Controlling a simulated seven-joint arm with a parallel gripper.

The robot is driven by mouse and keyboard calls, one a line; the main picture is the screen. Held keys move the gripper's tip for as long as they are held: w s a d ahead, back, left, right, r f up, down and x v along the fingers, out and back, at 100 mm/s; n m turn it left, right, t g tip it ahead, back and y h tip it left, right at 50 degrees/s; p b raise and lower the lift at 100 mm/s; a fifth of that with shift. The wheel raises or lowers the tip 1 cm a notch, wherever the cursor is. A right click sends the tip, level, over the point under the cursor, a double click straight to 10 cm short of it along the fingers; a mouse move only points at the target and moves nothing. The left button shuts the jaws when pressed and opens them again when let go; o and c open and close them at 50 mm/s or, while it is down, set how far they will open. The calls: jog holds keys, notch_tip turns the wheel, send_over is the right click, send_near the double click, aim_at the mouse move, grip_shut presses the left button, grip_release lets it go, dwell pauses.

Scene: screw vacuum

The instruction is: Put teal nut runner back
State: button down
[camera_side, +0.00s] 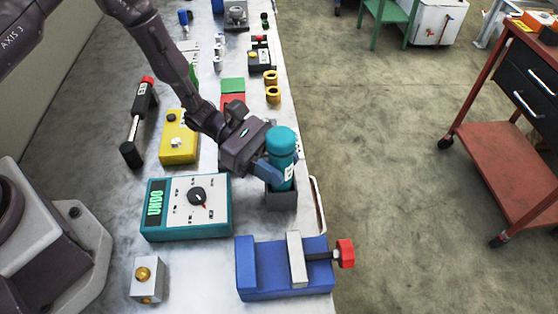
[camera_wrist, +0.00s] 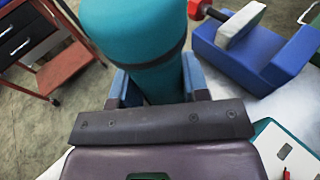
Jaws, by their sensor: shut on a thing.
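The teal nut runner (camera_side: 283,143) is a thick cylinder with a dark band, standing upright. My gripper (camera_side: 277,173) is shut on it from the left, with a blue finger against its side. The nut runner's lower end is in or directly above a dark grey square holder (camera_side: 281,197) near the table's right edge; I cannot tell how deep it sits. In the wrist view the nut runner (camera_wrist: 135,40) fills the space between the two blue fingers (camera_wrist: 158,82), and its lower end and the holder are hidden.
A blue vise (camera_side: 270,279) with a red knob stands in front of the holder. A teal meter (camera_side: 187,207) lies to the left, with a yellow box (camera_side: 179,137) behind it. Brass rings (camera_side: 272,94) lie farther back. The table edge is close on the right.

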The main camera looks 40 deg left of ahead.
jog(key=c, duration=0.5)
grip_release()
jog(key=shift+f, duration=0.15)
jog(key=v, duration=1.3)
